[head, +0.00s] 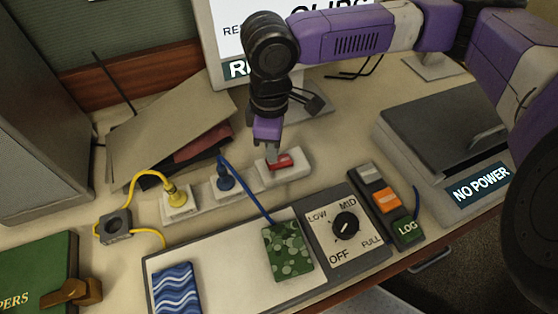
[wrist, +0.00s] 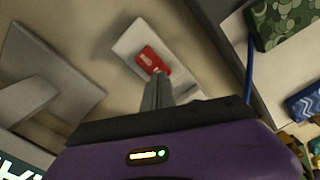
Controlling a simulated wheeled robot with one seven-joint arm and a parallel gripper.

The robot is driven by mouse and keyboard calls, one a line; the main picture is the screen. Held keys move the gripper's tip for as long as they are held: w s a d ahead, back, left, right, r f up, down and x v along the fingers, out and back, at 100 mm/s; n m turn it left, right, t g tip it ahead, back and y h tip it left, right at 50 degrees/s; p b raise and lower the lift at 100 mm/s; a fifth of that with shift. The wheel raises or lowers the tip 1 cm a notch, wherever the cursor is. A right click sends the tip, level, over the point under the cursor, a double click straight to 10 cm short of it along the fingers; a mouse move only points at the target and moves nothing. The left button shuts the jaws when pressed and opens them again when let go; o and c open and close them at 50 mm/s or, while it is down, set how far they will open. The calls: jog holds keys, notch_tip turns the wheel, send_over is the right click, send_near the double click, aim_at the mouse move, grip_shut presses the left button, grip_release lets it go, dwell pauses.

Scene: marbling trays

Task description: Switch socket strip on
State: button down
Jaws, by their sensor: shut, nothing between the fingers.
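The socket strip (head: 248,190) is white and lies on the desk in the middle of the head view. A red rocker switch (head: 281,161) sits at its right end; it also shows in the wrist view (wrist: 152,60).
A grey box marked NO POWER (head: 440,135) stands at the right. A dial panel (head: 345,228) and a white tray (head: 225,262) with patterned pieces lie in front. Brown folders (head: 165,125) lie behind left. A green book (head: 38,270) is at the front left.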

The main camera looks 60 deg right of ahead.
jog(key=shift+f+b, duration=0.6)
jog(key=shift+f, duration=0.4)
dwell(1.1)
jog(key=shift+r, duration=0.15)
notch_tip(320, 180, up, 7)
jog(key=p, duration=0.7)
dwell(0.6)
